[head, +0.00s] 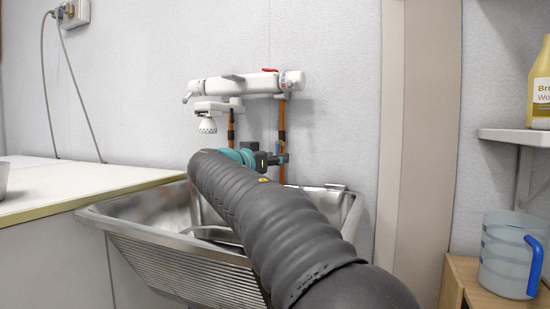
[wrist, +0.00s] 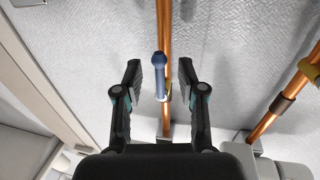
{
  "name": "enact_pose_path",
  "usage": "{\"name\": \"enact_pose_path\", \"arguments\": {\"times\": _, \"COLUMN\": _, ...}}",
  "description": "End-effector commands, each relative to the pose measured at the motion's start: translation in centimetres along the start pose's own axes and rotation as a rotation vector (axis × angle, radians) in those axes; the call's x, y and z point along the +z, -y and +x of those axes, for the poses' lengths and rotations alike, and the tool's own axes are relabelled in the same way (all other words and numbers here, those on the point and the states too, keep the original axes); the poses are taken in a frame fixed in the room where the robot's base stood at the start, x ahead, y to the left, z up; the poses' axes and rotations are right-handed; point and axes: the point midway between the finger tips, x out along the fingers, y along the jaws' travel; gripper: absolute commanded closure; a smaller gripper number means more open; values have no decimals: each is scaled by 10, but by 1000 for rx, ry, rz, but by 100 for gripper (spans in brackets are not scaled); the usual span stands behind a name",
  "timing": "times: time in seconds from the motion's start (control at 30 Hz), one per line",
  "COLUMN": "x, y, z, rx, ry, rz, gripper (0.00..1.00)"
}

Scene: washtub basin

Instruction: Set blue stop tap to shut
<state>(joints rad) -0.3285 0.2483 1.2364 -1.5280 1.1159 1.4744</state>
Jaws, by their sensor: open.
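The blue stop tap (wrist: 160,78) shows in the wrist view as a small blue lever with a rounded end, in front of a vertical copper pipe (wrist: 164,25). The lever looks roughly in line with the pipe, slightly tilted. My gripper (wrist: 159,70) is open, one finger on each side of the lever with a gap to both. In the head view my gripper (head: 279,158) is in front of the right copper pipe (head: 282,118), below the white wall fitting. My arm and gripper hide most of the tap there.
A white shower mixer (head: 240,86) with a red lever is on the wall above. A steel basin (head: 155,213) stands below my arm, beside a pale counter (head: 70,185). A second copper pipe (wrist: 290,102) runs at the right in the wrist view. A jug (head: 508,255) stands at the right.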

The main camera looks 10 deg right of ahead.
Motion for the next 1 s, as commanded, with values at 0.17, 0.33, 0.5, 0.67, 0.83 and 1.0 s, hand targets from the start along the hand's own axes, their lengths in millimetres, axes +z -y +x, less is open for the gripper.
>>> {"name": "enact_pose_path", "arguments": {"times": 0.17, "x": 0, "y": 0, "z": 5, "rx": 0, "ry": 0, "rz": 0, "gripper": 60}}
{"name": "enact_pose_path", "arguments": {"times": 0.33, "x": 0, "y": 0, "z": 5, "rx": 0, "ry": 0, "rz": 0, "gripper": 60}}
{"name": "enact_pose_path", "arguments": {"times": 0.5, "x": 0, "y": 0, "z": 5, "rx": 0, "ry": 0, "rz": 0, "gripper": 95}}
{"name": "enact_pose_path", "arguments": {"times": 0.67, "x": 0, "y": 0, "z": 5, "rx": 0, "ry": 0, "rz": 0, "gripper": 100}}
{"name": "enact_pose_path", "arguments": {"times": 0.83, "x": 0, "y": 0, "z": 5, "rx": 0, "ry": -3, "rz": -11, "gripper": 100}}
{"name": "enact_pose_path", "arguments": {"times": 1.0, "x": 1, "y": -2, "z": 5, "rx": 0, "ry": -13, "rz": -62, "gripper": 100}}
